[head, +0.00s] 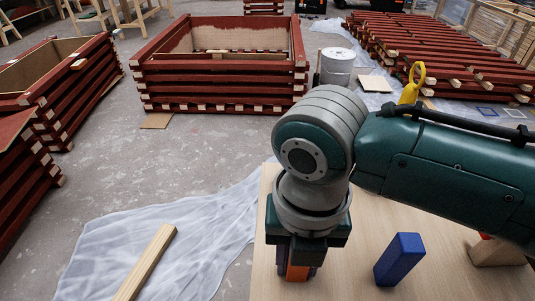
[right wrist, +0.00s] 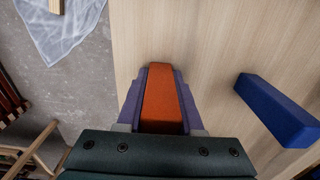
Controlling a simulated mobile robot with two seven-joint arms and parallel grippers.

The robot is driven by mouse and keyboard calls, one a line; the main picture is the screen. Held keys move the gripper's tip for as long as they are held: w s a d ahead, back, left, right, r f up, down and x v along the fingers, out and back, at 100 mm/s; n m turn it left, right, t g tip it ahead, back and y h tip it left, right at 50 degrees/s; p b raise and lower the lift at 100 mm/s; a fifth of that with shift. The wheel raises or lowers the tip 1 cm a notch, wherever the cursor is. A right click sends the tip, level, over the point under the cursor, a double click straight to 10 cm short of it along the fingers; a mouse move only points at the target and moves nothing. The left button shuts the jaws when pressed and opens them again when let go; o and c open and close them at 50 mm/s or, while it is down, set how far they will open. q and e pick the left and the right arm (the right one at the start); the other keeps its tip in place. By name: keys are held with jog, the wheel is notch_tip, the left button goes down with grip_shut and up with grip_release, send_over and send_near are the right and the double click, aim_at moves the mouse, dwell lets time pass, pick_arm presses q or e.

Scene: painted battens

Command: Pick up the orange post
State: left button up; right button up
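The orange post (head: 297,271) is under my right gripper (head: 297,268) at the near left part of the wooden tabletop (head: 345,270). In the right wrist view the orange post (right wrist: 161,100) fills the space between the two purple fingers (right wrist: 162,98), which lie close against its sides. My right gripper looks shut on it. The post's lower end is hidden, so I cannot tell whether it touches the tabletop. My left gripper is not in view.
A blue block (head: 399,259) stands to the right of the gripper; it also shows in the right wrist view (right wrist: 277,110). A pale wooden block (head: 497,252) is at the right. A batten (head: 147,262) lies on plastic sheeting (head: 90,257) to the left.

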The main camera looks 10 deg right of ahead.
grip_shut()
jog(key=shift+r, duration=0.15)
jog(key=w+d+r+m+p, duration=0.1)
jog(key=d+r+m+p, duration=0.35)
jog(key=r+m, duration=0.85)
jog(key=d+r+m+p, duration=0.1)
jog(key=r+m+p, duration=0.65)
jog(key=r, duration=1.05)
jog(key=w+d+r+m+p, duration=0.15)
jog(key=r+m+p, duration=0.45)
jog(key=r+m, duration=0.7)
jog(key=s+r+p, duration=0.3)
jog(key=r+p, duration=1.5)
jog(key=r, duration=0.1)
jog(key=s+r+p, duration=0.3)
jog(key=r+p, duration=1.6)
jog(key=shift+s+d+r+n, duration=0.15)
jog(key=shift+s+d+n, duration=0.05)
jog(key=shift+d+n, duration=0.25)
